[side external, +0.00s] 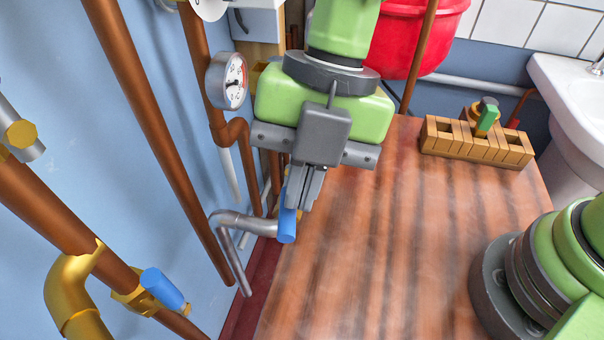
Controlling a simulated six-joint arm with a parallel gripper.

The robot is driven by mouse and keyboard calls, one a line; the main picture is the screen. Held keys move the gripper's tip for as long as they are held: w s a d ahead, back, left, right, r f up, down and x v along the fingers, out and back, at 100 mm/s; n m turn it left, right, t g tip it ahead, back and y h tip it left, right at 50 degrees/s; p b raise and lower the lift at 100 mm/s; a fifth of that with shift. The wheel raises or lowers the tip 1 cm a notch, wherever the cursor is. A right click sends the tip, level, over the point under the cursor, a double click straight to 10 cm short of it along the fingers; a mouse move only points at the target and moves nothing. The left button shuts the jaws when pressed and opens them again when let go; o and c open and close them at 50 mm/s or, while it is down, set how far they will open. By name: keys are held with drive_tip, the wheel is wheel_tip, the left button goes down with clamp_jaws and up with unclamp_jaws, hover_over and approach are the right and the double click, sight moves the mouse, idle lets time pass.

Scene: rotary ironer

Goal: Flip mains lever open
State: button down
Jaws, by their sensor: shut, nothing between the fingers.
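My gripper (303,204) points down over the left edge of the wooden table, its fingers shut together with nothing between them. A blue lever handle (287,224) sits directly beside the fingertips, on their left, at the end of a grey pipe (247,224). The fingers partly cover its upper end, and I cannot tell whether they touch it. A second blue handle (163,289) sits on a brass valve fitting on the copper pipe at lower left, well apart from my gripper. No label shows which one is the mains lever.
Copper pipes (150,125) and a round gauge (232,81) stand along the blue wall. A wooden slotted block (478,141) holds small items on the table (400,240). A red tub (412,35) and white sink (572,100) are behind. The table's middle is clear.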

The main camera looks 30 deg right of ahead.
drive_tip(key=shift+w+a+f+m, duration=0.1)
drive_tip(key=shift+a+f+m, duration=0.25)
drive_tip(key=shift+m, duration=0.25)
drive_tip(key=shift+w+a+f+m+t, duration=0.1)
drive_tip(key=shift+w+a+m+t, duration=0.15)
drive_tip(key=shift+m+t, duration=0.45)
